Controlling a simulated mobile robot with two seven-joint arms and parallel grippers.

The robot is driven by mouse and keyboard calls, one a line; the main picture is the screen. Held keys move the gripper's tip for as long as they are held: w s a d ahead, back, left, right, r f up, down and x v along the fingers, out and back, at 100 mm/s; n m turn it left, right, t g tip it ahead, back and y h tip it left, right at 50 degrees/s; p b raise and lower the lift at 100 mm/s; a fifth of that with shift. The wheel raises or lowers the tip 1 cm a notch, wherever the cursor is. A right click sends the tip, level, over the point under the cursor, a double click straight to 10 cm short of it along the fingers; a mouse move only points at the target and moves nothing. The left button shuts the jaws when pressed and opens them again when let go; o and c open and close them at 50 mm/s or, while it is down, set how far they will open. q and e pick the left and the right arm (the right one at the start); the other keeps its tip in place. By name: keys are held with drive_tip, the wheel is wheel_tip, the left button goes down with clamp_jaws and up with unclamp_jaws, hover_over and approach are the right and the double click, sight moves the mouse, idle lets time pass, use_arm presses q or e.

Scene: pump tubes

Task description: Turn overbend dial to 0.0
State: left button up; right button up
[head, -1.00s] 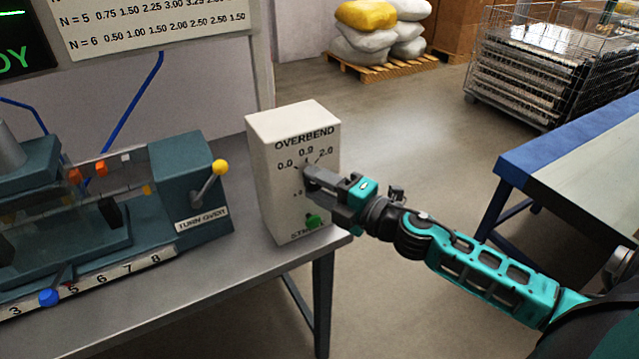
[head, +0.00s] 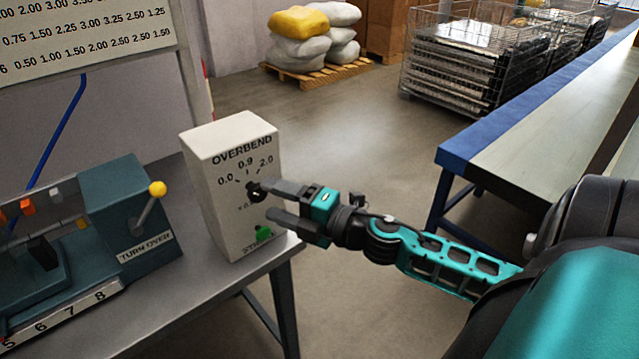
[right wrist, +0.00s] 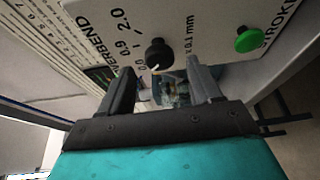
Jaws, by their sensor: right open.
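The overbend dial (head: 257,191) is a small black knob on the front of a white box (head: 222,205) marked OVERBEND, with 0.0, 0.9 and 2.0 above it. The dial also shows in the right wrist view (right wrist: 158,53); its white mark points down in that picture, towards the side of the 0.0 label. My right gripper (head: 272,201) is open in front of the box, its upper finger close to the dial and partly overlapping it. In the right wrist view, the right gripper (right wrist: 160,68) has its fingers spread with the dial beyond the gap. My left gripper is out of view.
A green button (head: 264,233) sits low on the box, below the right fingers. A teal machine (head: 130,215) with a yellow-knobbed lever stands left on the grey table (head: 180,310). A blue-edged bench (head: 480,160) is at right. Floor lies open behind.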

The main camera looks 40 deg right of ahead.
drive_tip(key=b+v, duration=0.1)
drive_tip(key=v, duration=0.8)
drive_tip(key=shift+s, duration=0.3)
wheel_tip(320, 180, down, 10)
drive_tip(key=a+m+g+h, duration=0.15)
drive_tip(key=m+h, duration=0.35)
drive_tip(key=m, duration=0.6)
drive_tip(key=s+a+f+m+g, duration=0.2)
drive_tip(key=a+f+m, duration=0.2)
drive_tip(key=a+f, duration=0.2)
drive_tip(key=s+a+f+m+g, duration=0.2)
drive_tip(key=a+f+m, duration=0.2)
drive_tip(key=a+f, duration=0.2)
drive_tip(key=shift+s+f+m+y, duration=0.2)
drive_tip(key=shift+s+m+y, duration=0.1)
drive_tip(key=shift+y, duration=0.1)
drive_tip(key=shift+g, duration=0.25)
